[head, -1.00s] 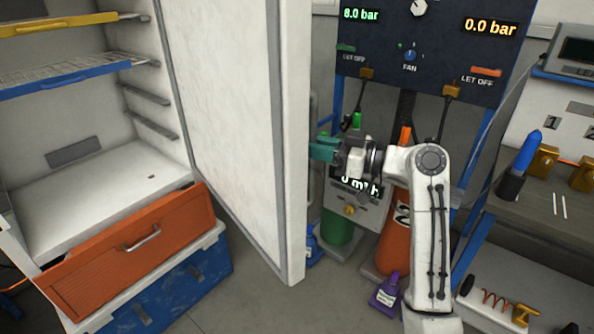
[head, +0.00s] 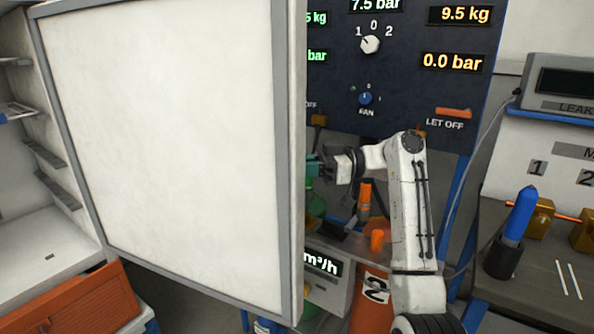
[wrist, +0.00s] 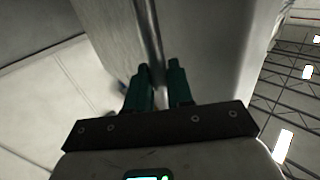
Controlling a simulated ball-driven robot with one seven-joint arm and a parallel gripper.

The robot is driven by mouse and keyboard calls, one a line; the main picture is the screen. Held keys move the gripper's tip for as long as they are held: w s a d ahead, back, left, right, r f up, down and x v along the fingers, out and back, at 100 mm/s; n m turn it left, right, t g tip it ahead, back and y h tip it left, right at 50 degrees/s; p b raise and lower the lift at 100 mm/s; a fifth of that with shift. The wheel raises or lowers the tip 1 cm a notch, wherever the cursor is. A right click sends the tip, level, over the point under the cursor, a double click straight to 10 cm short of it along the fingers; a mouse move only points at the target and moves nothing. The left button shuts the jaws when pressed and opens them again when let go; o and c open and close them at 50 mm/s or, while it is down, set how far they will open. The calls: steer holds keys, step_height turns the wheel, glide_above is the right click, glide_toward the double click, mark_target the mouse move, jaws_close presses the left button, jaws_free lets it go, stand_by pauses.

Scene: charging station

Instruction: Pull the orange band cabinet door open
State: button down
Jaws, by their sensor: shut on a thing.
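The cabinet door (head: 180,150) is a large white panel with a grey edge, swung out from the cabinet at the left of the head view. No orange band shows on the face I see. My gripper (head: 311,168) is at the door's free edge, partly hidden behind it. In the wrist view my gripper's green fingers (wrist: 160,82) are shut around a grey bar handle (wrist: 148,40) that runs along the door's outer side. In the head view the handle is hidden behind the door.
An orange drawer (head: 75,305) sits low at the left, below the open cabinet interior (head: 45,240). A dark gauge panel (head: 410,90) stands behind my arm. An orange cylinder (head: 372,300) marked 2 stands below it. A bench (head: 540,265) with a blue pen-like tool (head: 522,215) is at the right.

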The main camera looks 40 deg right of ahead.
steer(key=shift+w+a+r+g, duration=0.1)
steer(key=shift+w+a+g, duration=0.2)
steer(key=shift+a, duration=0.05)
steer(key=c, duration=1.4)
jaws_free()
steer(key=shift+o, duration=0.8)
steer(key=shift+w+a, duration=0.15)
steer(key=shift+a, duration=0.15)
steer(key=shift+o, duration=0.6)
steer(key=v, duration=1.1)
steer(key=shift+d+f+b, duration=0.15)
steer(key=shift+f+b, duration=0.1)
steer(key=shift+b, duration=0.05)
